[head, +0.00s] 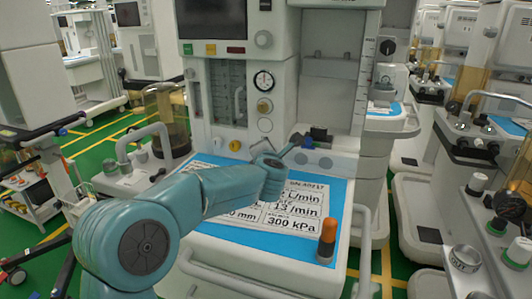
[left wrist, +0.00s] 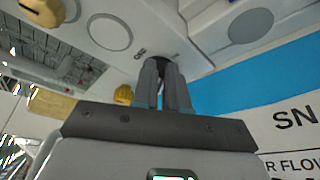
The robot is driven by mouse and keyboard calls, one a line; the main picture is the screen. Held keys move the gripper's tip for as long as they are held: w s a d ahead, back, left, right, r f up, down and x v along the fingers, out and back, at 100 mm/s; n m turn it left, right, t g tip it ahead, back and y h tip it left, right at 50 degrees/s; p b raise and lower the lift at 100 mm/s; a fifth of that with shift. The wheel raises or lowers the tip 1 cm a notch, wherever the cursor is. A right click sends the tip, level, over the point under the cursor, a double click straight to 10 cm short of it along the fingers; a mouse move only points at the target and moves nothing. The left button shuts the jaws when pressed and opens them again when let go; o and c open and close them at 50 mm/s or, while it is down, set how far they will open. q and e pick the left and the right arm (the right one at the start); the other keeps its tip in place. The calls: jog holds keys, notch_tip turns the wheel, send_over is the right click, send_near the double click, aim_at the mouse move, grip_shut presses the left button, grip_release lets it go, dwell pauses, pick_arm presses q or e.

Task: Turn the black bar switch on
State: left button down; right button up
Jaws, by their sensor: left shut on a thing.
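My left gripper (left wrist: 163,75) is shut, its two grey fingers close together and pointing at the pale front panel of the cart. A small dark part at the fingertips is the black bar switch (left wrist: 160,61). The fingers cover most of it, so its angle cannot be told. In the head view my teal left arm reaches in over the cart's worktop to the panel just above it. The wrist hides the switch there. My right gripper is in neither view.
A yellow knob (head: 240,146) is left of my wrist and also shows in the left wrist view (left wrist: 123,95). A blue mat with a printed card (head: 299,210) covers the worktop. An orange-topped cylinder (head: 328,238) stands at its front right corner. Other carts stand on both sides.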

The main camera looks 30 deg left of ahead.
pick_arm(q)
jog(key=m, duration=0.1)
jog(key=f+m+y+b, duration=0.1)
jog(key=shift+d+m, duration=0.15)
jog(key=shift+m, duration=0.15)
jog(key=shift+f+m+t+y+b, duration=0.1)
jog(key=shift+m+t+y+b, duration=0.35)
jog(key=shift+m+b, duration=0.25)
jog(key=c, duration=1.2)
grip_release()
jog(key=shift+o, duration=0.2)
jog(key=v, duration=1.6)
jog(key=shift+d+f, duration=0.1)
jog(key=shift+d, duration=0.05)
